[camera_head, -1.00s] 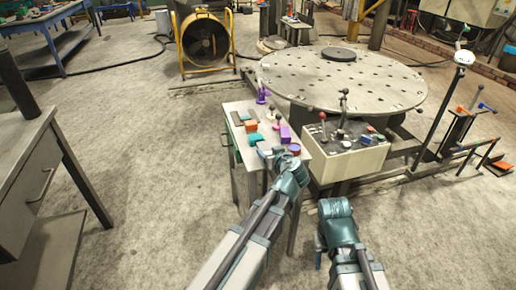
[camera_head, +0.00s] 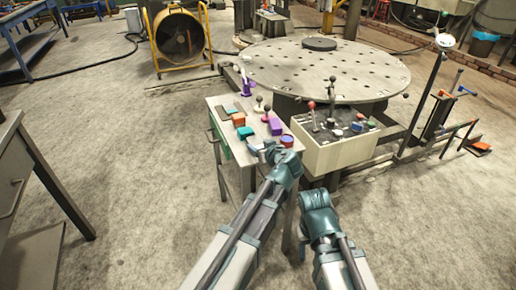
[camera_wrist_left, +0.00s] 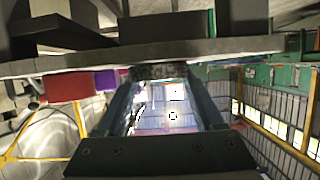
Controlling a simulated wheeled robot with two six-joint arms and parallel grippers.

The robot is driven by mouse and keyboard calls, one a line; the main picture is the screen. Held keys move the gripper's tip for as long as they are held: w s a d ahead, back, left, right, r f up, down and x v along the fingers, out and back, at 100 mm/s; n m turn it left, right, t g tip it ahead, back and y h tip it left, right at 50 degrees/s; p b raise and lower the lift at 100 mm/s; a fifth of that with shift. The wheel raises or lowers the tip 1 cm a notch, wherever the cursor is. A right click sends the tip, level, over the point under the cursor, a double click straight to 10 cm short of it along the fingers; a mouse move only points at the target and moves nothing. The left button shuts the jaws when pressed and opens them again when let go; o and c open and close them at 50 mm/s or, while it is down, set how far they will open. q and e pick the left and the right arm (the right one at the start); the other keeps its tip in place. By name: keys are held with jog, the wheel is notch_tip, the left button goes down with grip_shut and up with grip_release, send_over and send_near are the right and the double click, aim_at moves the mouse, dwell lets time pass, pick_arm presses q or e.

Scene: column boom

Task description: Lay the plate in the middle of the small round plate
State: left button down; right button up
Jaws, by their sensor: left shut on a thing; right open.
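My left gripper (camera_head: 266,150) is at the near edge of the small work table (camera_head: 222,151), beside the blocks there. It is shut on a small dark, speckled piece (camera_wrist_left: 162,72), seen between its fingertips in the left wrist view; the fingers hide most of it, so I cannot tell its full shape. A dark round plate (camera_head: 319,43) lies in the middle of the large perforated round table (camera_head: 285,75), well beyond the gripper. My right gripper (camera_head: 305,238) is open, low and in front of the small table, its fingers partly hidden.
A pale lever box (camera_head: 335,155) stands to the right.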

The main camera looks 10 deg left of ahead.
pick_arm(q)
jog(key=shift+c, duration=2.3)
grip_release()
jog(key=shift+f, duration=0.15)
jog(key=o, duration=0.4)
jog(key=shift+o, duration=0.2)
